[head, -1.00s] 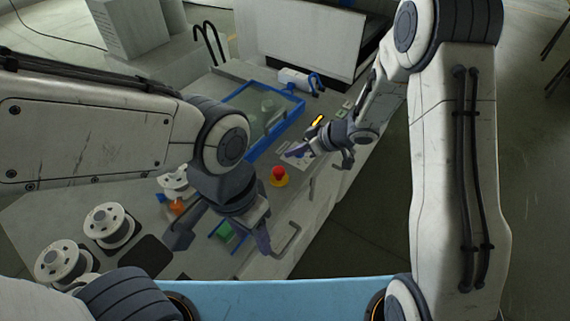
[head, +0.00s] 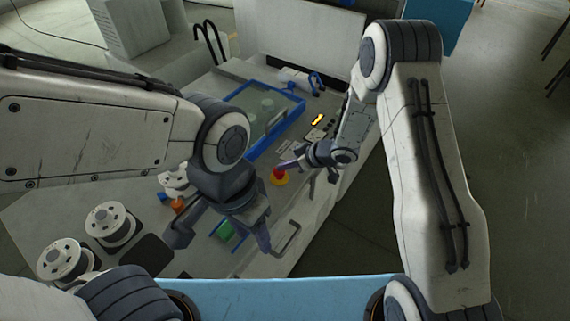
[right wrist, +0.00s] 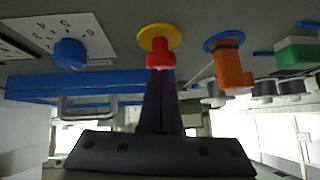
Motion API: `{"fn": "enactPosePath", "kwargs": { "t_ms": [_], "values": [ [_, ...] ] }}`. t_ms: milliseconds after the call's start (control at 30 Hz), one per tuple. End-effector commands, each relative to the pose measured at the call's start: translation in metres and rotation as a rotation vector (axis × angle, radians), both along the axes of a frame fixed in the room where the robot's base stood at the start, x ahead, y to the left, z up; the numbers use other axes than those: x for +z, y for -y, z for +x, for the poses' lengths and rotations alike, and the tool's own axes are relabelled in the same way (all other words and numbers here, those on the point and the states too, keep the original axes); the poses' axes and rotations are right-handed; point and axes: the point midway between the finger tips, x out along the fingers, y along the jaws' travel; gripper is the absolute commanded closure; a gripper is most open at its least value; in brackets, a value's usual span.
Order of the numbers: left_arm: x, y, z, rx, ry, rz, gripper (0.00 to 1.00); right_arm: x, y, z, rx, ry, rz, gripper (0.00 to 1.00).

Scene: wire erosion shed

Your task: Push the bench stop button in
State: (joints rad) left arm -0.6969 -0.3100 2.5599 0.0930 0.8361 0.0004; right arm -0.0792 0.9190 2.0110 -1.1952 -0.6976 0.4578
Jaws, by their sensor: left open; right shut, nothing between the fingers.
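The bench stop button (head: 278,174) is a red mushroom head on a yellow round base, standing on the grey bench. In the right wrist view the red head (right wrist: 160,60) is in front of the yellow base (right wrist: 159,35). My right gripper (head: 284,166) is shut and empty, its fingertips right at the red head. In the right wrist view its fingers (right wrist: 160,80) line up with the head and overlap its edge; I cannot tell whether they touch. My left gripper (head: 222,238) is open and empty over the near part of the bench, left of the button.
A blue-rimmed tray (head: 252,152) lies behind the button. White spools (head: 112,225) stand at the left. The right wrist view shows a blue knob (right wrist: 69,53) and an orange part (right wrist: 232,70) on either side of the button.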

Motion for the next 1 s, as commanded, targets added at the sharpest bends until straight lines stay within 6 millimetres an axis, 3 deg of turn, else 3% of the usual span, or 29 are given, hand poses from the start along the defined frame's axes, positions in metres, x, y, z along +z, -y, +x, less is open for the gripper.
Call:
{"fn": "enactPosePath", "kwargs": {
  "t_ms": [33, 100, 467, 633, 867, 900, 1000],
  "values": [
    [-0.008, 0.000, 0.000, 0.001, 0.000, 0.000, 0.50, -0.013, 0.000, -0.001, 0.000, -0.004, -0.001, 1.00],
    [-0.010, 0.000, 0.000, 0.002, 0.000, 0.000, 0.50, -0.018, 0.000, -0.002, -0.001, -0.005, -0.002, 1.00],
    [-0.007, 0.000, 0.000, 0.001, 0.000, 0.000, 0.50, -0.018, -0.002, -0.004, 0.004, -0.011, -0.007, 1.00],
    [0.010, 0.000, 0.000, -0.001, 0.000, 0.000, 0.50, 0.000, -0.001, -0.004, 0.004, -0.008, -0.004, 1.00],
    [0.046, 0.000, 0.000, -0.007, 0.001, 0.000, 0.50, 0.042, 0.001, 0.001, 0.002, 0.010, 0.005, 1.00],
    [0.033, 0.000, 0.000, -0.006, 0.002, -0.001, 0.50, 0.040, 0.009, -0.001, -0.001, 0.013, 0.005, 1.00],
    [0.026, 0.000, 0.000, -0.005, 0.000, 0.001, 0.50, 0.055, 0.023, -0.008, -0.001, 0.016, 0.006, 1.00]
  ]
}}
